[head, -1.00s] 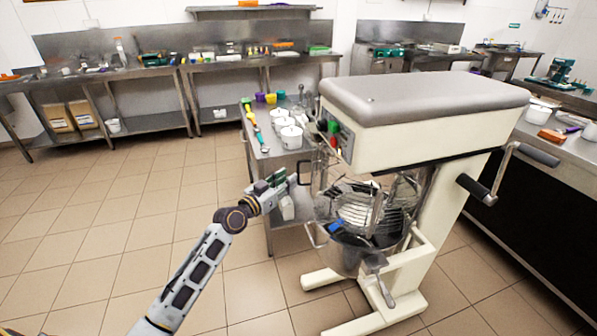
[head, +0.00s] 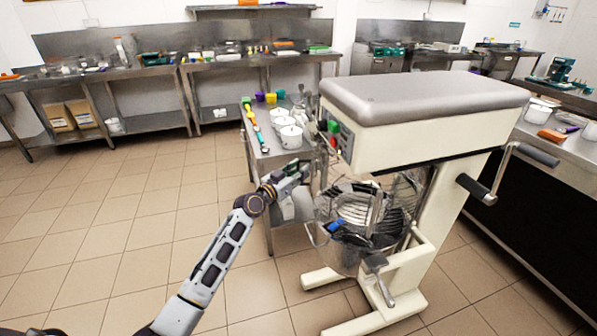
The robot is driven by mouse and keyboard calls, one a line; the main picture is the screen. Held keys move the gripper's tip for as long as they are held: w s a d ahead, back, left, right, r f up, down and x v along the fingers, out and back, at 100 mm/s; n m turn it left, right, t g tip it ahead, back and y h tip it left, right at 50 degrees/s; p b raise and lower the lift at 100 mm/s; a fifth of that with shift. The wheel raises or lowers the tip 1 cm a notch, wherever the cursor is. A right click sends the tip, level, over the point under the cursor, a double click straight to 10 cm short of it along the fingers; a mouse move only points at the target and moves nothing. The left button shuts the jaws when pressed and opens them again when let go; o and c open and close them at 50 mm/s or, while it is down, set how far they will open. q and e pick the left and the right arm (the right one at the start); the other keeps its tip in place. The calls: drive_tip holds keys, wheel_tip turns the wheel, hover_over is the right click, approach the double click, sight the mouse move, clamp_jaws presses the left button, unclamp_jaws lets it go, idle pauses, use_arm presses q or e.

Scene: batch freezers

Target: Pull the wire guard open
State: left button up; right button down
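The planetary mixer (head: 420,110) is cream with a grey top and stands right of centre. Its wire guard (head: 357,207) is a cage of curved metal bars above the steel bowl (head: 350,258). My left gripper (head: 306,171) is at the left side of the mixer, below its control panel and near the guard's upper left edge. The fingers are small and overlap dark parts, so I cannot tell whether they are open or touch the guard. A blue piece (head: 334,225) shows at the guard's front left. My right gripper is not in view.
A steel cart (head: 262,168) with white pots (head: 291,136) stands just behind my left gripper. A steel counter (head: 575,142) is at the right. Benches line the back wall. The tiled floor (head: 120,220) at the left is clear.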

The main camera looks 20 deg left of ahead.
use_arm(q)
clamp_jaws()
drive_tip(key=shift+s+a, duration=0.1)
drive_tip(key=shift+s, duration=0.05)
idle(0.6)
